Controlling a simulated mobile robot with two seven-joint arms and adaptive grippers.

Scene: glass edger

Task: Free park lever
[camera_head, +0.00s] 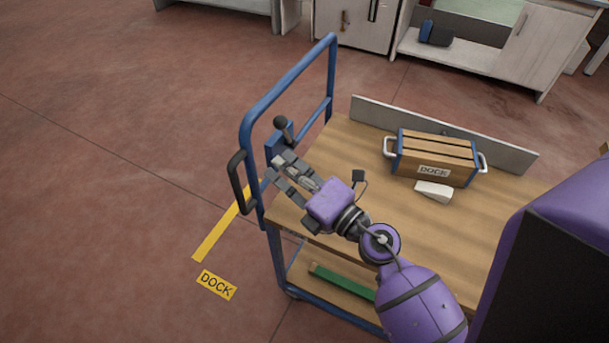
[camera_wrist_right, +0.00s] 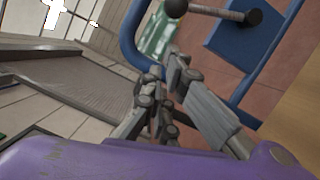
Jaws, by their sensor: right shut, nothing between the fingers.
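The park lever (camera_head: 281,123) has a black ball knob on a short shaft. It rises from a blue bracket (camera_head: 279,146) at the handle end of the cart. The lever knob (camera_wrist_right: 176,8) and the bracket (camera_wrist_right: 240,42) also show at the top of the right wrist view. My right gripper (camera_head: 276,169) is shut and empty, just below the lever in the head view, over the cart's handle end. In the right wrist view its fingertips (camera_wrist_right: 165,70) appear apart from the knob. Whether the fingers touch the bracket is unclear. My left gripper is not in view.
The cart's blue push handle (camera_head: 290,82) stands around the lever. A wooden crate (camera_head: 434,157) marked DOCK and a white wedge (camera_head: 434,191) rest on the cart's wooden top (camera_head: 354,150). A yellow floor line (camera_head: 223,225) and DOCK label (camera_head: 216,284) lie left on clear floor.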

